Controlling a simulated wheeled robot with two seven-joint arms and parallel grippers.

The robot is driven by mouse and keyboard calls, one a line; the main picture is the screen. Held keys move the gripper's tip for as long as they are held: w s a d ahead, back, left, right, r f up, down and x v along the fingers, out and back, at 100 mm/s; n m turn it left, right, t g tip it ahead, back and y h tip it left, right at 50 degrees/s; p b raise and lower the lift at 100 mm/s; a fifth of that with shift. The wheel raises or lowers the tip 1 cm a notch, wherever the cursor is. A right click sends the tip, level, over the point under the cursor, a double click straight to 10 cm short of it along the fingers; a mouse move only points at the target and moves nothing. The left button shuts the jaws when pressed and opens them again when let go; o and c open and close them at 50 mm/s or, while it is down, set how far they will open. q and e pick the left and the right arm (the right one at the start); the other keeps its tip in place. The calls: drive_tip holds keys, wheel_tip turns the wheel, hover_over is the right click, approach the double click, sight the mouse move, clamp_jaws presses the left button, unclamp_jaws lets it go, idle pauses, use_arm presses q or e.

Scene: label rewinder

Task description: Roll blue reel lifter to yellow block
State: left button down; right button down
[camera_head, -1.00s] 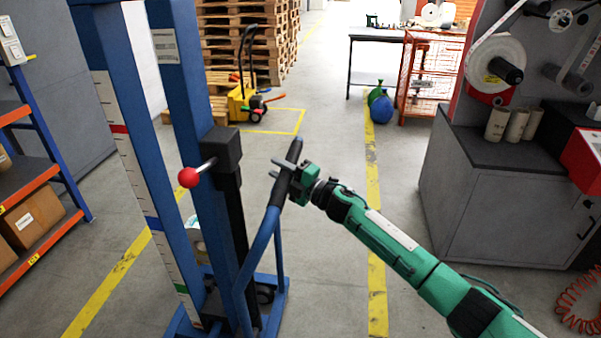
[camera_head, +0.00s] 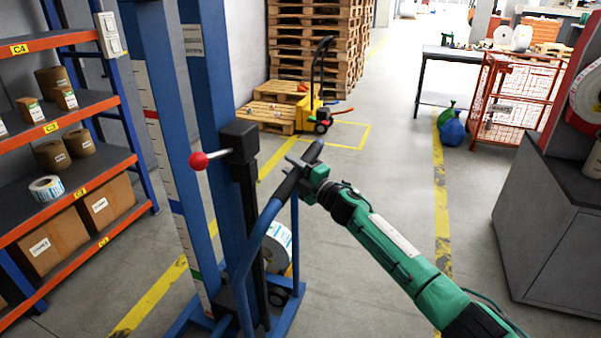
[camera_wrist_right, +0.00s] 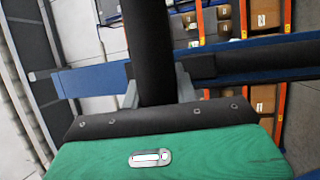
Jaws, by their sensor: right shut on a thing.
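The blue reel lifter (camera_head: 218,130) stands upright at the left centre of the head view, with a red-knobbed lever (camera_head: 198,160) on its mast. My right gripper (camera_head: 301,172) is shut on the black grip of its push handle (camera_head: 288,186). In the right wrist view the dark handle bar (camera_wrist_right: 152,60) runs between the fingers. A white reel (camera_head: 279,246) shows low behind the mast, partly hidden. I cannot make out a separate yellow block; a yellow body (camera_head: 307,112) belongs to what looks like a pallet truck. My left gripper is out of view.
Shelves (camera_head: 80,170) with boxes and rolls stand close on the left. Pallets (camera_head: 318,40) are stacked at the back. A dark table (camera_head: 452,54), a red cage (camera_head: 518,95) and a grey cabinet (camera_head: 555,220) are on the right. The middle floor is clear.

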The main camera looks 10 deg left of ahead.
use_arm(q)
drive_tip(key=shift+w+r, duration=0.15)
use_arm(e)
drive_tip(key=shift+a+f, duration=0.25)
drive_tip(key=shift+a, duration=0.35)
drive_tip(key=c, duration=1.1)
unclamp_jaws()
drive_tip(key=shift+w+r, duration=0.1)
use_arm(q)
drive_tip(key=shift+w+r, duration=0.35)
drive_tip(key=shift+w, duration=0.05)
use_arm(e)
drive_tip(key=v, duration=1.4)
